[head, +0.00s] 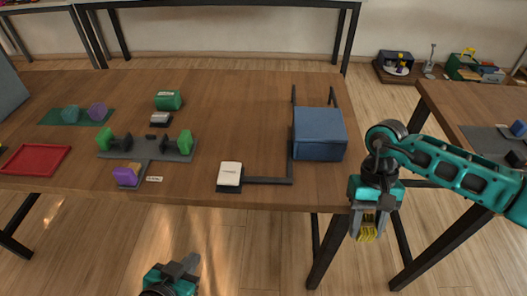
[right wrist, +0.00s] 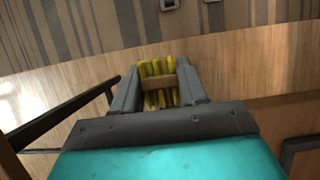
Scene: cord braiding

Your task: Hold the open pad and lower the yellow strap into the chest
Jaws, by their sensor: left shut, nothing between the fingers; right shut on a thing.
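The yellow strap (head: 367,232) is a small ribbed bundle with a tan band around it, seen in the right wrist view (right wrist: 158,83). My right gripper (head: 369,222) is shut on it and points down, off the table's front edge and right of the chest. The chest (head: 318,136) is a blue box on the table's right side; its top looks covered. The white pad (head: 230,174) on a dark base, probably the open pad, sits at the front edge, joined to the chest by a dark bar. My left gripper (head: 186,265) is shut and empty, below the table edge, apart from the pad.
On the left of the table are a red tray (head: 35,159), a green mat (head: 77,117), a grey fixture with green knobs (head: 147,148), a purple block (head: 127,175) and a green roll (head: 168,100). Dark posts stand behind the chest. Another table (head: 470,100) is at right.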

